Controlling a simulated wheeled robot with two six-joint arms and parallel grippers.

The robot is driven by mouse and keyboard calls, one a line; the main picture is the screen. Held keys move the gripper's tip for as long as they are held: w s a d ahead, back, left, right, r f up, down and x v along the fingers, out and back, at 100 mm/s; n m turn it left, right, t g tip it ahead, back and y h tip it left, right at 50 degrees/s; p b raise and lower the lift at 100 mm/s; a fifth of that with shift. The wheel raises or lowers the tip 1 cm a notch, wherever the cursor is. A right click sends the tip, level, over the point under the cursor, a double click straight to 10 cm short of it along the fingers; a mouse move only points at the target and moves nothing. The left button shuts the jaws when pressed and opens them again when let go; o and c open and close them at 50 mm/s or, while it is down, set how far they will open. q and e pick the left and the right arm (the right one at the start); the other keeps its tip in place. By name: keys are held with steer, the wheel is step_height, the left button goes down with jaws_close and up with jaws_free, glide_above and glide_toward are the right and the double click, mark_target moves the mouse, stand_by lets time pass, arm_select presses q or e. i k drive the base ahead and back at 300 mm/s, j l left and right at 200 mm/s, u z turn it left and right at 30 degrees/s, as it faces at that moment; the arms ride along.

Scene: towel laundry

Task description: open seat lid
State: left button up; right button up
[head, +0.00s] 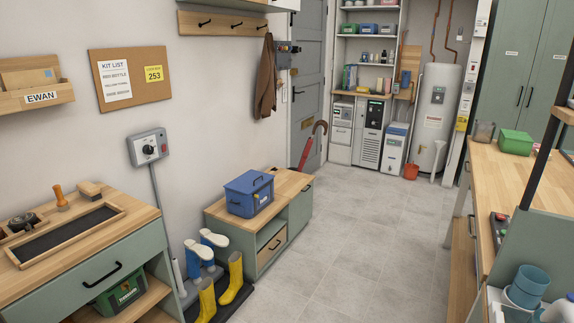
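A low green bench (298,213) with a light wooden top stands against the left wall, near the middle of the view. Its wooden top (289,182) lies flat, and it looks closed. A blue lidded box (249,194) sits on the left part of that top. Below the top is an open shelf space with a wooden drawer (271,248) that has a dark handle. Neither of my grippers is in view.
A green cabinet (110,262) is at the lower left. A wooden-topped counter (500,170) runs along the right. The grey tiled floor (370,240) between is clear.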

mark_target(288, 183)
steer(key=i+j+z, duration=0.15)
steer(key=i, duration=0.35)
steer(key=i+j+z, duration=0.2)
steer(key=i, duration=0.3)
steer(key=i+j+z, duration=0.15)
steer(key=i+j, duration=0.2)
steer(key=i, duration=0.15)
steer(key=i+z, duration=0.45)
steer(key=i, duration=1.55)
